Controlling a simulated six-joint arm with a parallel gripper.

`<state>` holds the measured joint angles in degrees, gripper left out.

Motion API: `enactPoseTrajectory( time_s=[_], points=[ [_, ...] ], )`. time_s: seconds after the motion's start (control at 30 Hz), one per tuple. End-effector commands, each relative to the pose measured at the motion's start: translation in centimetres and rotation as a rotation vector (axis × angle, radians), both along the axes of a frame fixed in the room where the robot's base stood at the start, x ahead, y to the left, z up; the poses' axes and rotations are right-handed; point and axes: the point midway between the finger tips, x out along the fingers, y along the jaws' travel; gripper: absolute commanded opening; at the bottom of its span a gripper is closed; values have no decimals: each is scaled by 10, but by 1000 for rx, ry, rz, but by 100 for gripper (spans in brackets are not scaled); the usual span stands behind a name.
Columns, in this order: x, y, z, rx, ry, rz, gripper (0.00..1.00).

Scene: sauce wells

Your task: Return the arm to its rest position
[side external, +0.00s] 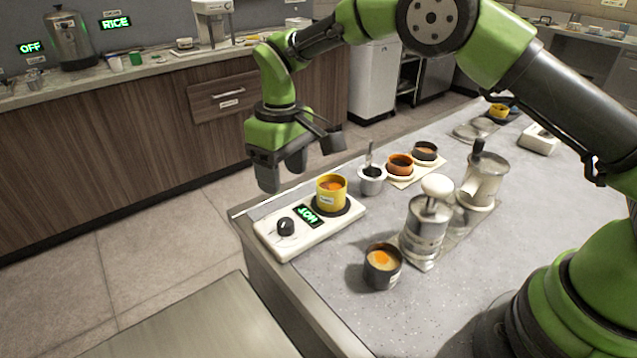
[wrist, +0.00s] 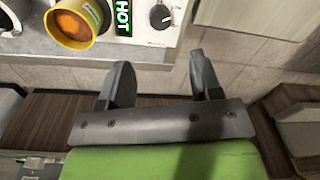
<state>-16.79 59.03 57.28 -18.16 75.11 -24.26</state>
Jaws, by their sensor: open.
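My gripper (side external: 283,170) is open and empty, hanging in the air above and behind the warmer at the counter's far left edge. In the wrist view my gripper (wrist: 158,80) shows two spread dark fingers with nothing between them. The white warmer (side external: 271,237) has a black knob and a lit display reading HOT. A yellow cup (side external: 331,193) with orange sauce stands on its round plate. The warmer (wrist: 200,13) and the yellow cup (wrist: 75,24) also show at the top of the wrist view, apart from the fingers.
A dark cup with orange and cream contents (side external: 382,267) stands at the counter's front. Metal dispensers (side external: 425,232) stand right of the warmer. A small metal pot (side external: 372,182) and two sauce cups (side external: 400,165) stand behind. The floor (side external: 150,240) left of the counter is clear.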

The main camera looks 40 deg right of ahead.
Motion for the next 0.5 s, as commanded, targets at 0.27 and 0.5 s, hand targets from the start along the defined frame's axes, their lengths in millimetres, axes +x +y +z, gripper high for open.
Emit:
enactPoseTrajectory(
  time_s=[0.27,0.5],
  points=[
    [-16,-22,75,53,-92,-109,58],
    [-74,-56,158,133,-225,-276,58]
  ],
)
